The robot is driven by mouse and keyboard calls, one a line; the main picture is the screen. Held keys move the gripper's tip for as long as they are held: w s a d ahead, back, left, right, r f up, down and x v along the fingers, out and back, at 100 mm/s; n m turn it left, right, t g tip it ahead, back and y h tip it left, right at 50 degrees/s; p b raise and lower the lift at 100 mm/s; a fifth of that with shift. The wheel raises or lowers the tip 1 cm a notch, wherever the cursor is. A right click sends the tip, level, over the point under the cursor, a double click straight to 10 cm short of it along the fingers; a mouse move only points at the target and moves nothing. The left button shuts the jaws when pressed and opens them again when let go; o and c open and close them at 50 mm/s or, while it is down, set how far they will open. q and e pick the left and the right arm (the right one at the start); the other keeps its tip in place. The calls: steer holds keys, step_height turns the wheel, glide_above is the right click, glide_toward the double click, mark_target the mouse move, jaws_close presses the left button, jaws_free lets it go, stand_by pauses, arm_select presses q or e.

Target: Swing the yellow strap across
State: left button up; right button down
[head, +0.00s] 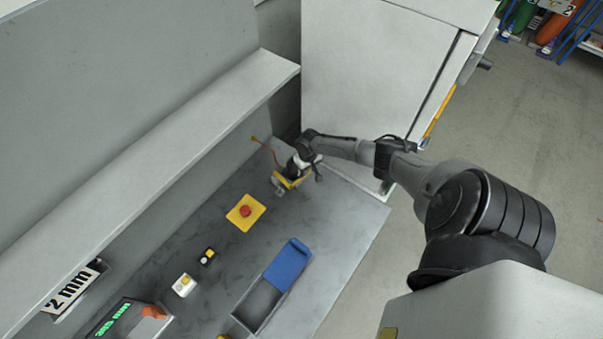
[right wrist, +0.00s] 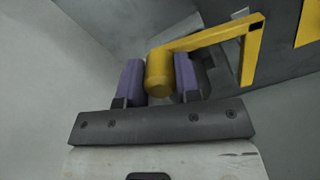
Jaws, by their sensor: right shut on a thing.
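The yellow strap (head: 293,181) is at the back of the grey bench, close to the wall and the tall cabinet. In the right wrist view the yellow strap (right wrist: 213,37) is a flat bent bar with a round knob at one end. My right gripper (head: 284,186) reaches down over it in the head view. In the right wrist view its two purple fingers (right wrist: 158,80) are shut on the knob, one on each side. The bar runs off to the right and bends down. My left gripper is not in view.
A red emergency button on a yellow plate (head: 246,212) stands left of the gripper. A blue-lidded grey box (head: 263,303), small button boxes (head: 184,285) and a display (head: 118,320) sit nearer. A shelf (head: 150,170) overhangs the left; a grey cabinet (head: 370,80) stands behind.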

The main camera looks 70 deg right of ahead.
steer(key=shift+d, duration=0.2)
stand_by(0.3)
steer(key=c, duration=0.8)
jaws_free()
step_height(320, 180, up, 14)
steer(key=p, duration=0.1)
steer(key=shift+f, duration=0.1)
